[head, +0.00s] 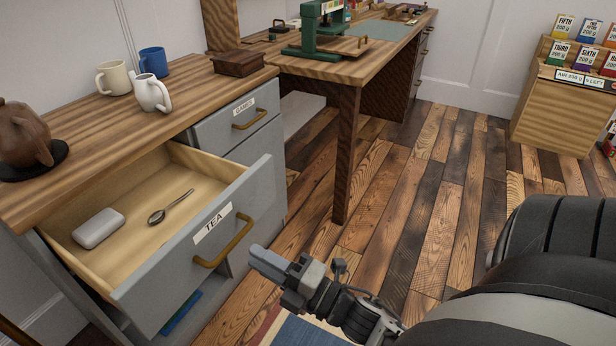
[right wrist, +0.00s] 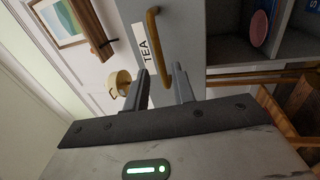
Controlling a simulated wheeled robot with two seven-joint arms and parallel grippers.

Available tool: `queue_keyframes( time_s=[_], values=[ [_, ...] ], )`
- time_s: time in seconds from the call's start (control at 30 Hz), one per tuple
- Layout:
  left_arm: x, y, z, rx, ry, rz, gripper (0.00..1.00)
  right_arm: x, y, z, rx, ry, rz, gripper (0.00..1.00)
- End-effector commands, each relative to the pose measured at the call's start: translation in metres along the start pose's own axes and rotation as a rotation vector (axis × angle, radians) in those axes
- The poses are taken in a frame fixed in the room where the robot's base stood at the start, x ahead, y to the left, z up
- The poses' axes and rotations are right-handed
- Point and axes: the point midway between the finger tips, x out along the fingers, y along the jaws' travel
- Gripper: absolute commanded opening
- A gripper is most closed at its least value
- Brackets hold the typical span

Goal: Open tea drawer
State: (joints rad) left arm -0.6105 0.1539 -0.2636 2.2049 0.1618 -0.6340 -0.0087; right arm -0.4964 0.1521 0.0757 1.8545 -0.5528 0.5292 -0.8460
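The tea drawer (head: 188,240), grey-fronted with a white "TEA" label, is pulled well out of the cabinet in the head view. A light grey rounded case (head: 98,228) and a spoon (head: 170,207) lie inside. Its brass bar handle (head: 226,244) also shows in the right wrist view (right wrist: 153,45). My right gripper (head: 258,256) is just in front of the handle, seemingly clear of it. In the right wrist view its two fingers (right wrist: 163,85) are apart, with the handle's lower end beyond the gap. My left gripper is out of view.
The counter (head: 100,120) above holds mugs, a white jug (head: 150,93), a brown teapot (head: 24,134) and a wooden box (head: 240,63). A closed "GAMES" drawer (head: 228,118) is beside the tea drawer. A wooden desk (head: 350,70) stands behind; open floor lies right.

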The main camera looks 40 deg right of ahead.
Motion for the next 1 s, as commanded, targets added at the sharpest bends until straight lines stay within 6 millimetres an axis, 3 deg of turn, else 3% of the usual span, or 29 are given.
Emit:
queue_keyframes(
  time_s=[0.03,0.2,0.4,0.6,1.0],
  values=[
    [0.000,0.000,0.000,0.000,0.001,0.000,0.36,-0.015,-0.001,0.000,0.002,-0.003,-0.006,0.26],
    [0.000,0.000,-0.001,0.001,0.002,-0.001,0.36,-0.054,-0.001,0.000,0.002,-0.002,-0.004,0.26],
    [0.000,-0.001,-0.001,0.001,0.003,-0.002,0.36,-0.084,-0.001,0.000,0.000,-0.001,-0.002,0.26],
    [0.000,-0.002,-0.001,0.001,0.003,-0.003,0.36,-0.094,0.000,0.000,0.000,-0.001,0.000,0.26],
    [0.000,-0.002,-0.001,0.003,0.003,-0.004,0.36,-0.094,0.000,0.000,0.000,0.000,0.001,0.26]
  ],
)
